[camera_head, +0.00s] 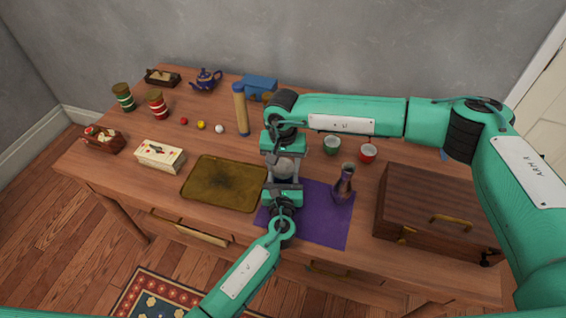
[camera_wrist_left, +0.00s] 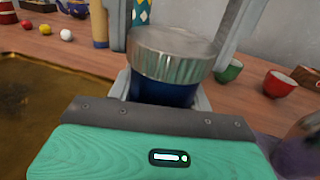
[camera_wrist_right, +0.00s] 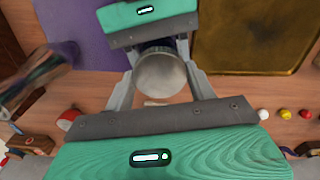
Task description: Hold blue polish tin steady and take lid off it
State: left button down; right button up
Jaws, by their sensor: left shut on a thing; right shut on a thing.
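The blue polish tin (camera_wrist_left: 163,92) stands upright between my two grippers, with its silver lid (camera_wrist_left: 172,58) on top. My left gripper (camera_head: 283,183) comes from the front and is shut on the blue body of the tin. My right gripper (camera_head: 284,158) comes from above and behind and is shut on the lid, with a finger on each side of it in the right wrist view. The lid also shows in the right wrist view (camera_wrist_right: 160,74). In the head view the grippers hide most of the tin. I cannot tell whether the lid is loose on the body.
A purple cloth (camera_head: 322,228) lies under the grippers, with a dark vase (camera_head: 343,186) on it. A brass tray (camera_head: 222,184) is to the left and a wooden case (camera_head: 436,213) to the right. A green cup (camera_head: 331,146) and a red cup (camera_head: 367,153) stand behind.

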aim_at(283, 167)
jog(key=shift+r, duration=0.2)
jog(key=shift+r, duration=0.9)
jog(key=shift+r, duration=0.1)
jog(key=shift+r, duration=1.95)
pick_arm(q)
jog(key=c, duration=0.5)
grip_release()
